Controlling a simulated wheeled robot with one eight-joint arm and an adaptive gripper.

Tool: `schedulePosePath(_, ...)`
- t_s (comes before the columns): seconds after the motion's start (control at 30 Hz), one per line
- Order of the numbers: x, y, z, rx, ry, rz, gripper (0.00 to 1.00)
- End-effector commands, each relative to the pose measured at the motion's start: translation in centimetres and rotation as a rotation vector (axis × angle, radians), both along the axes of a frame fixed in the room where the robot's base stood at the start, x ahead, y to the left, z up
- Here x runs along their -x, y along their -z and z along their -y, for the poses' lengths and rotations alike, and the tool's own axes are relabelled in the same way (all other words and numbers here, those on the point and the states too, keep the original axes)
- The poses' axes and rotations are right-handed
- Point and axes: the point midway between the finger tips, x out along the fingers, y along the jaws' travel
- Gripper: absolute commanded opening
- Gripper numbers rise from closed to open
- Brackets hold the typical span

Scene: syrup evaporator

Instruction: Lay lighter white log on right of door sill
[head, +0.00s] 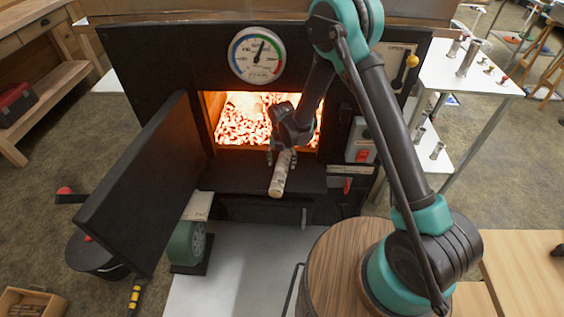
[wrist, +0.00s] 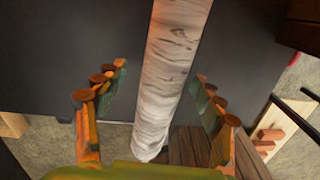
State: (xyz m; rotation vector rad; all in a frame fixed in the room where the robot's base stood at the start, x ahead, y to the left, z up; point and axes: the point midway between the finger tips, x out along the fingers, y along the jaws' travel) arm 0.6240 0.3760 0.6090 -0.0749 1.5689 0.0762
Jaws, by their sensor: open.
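The white birch-barked log (head: 280,178) is on or just above the dark door sill (head: 237,178), a little right of its middle, below the glowing firebox opening (head: 240,118). Its near end juts past the sill's front edge. Whether it rests fully on the sill is hard to tell. My gripper (head: 282,155) is over the log's far part, in front of the opening. In the wrist view the log (wrist: 170,80) runs between my fingers (wrist: 162,75), which are open with a gap on both sides. No other log shows clearly.
The black firebox door (head: 145,185) stands swung open on the left. A gauge (head: 257,55) is above the opening. A control panel with a red switch (head: 362,155) is at right. A wood-topped round stand (head: 330,260) is below my arm.

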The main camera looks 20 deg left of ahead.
Motion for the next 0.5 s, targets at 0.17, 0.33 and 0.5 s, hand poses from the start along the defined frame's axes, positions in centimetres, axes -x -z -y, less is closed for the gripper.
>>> schedulePosePath(0.17,0.0,-1.2,0.0,0.0,0.0,0.0,0.69)
schedulePosePath(0.33,-0.1,-3.7,0.0,0.0,0.0,0.0,0.69)
schedulePosePath(0.5,-0.2,-6.1,-0.1,-0.001,0.001,0.0,0.69)
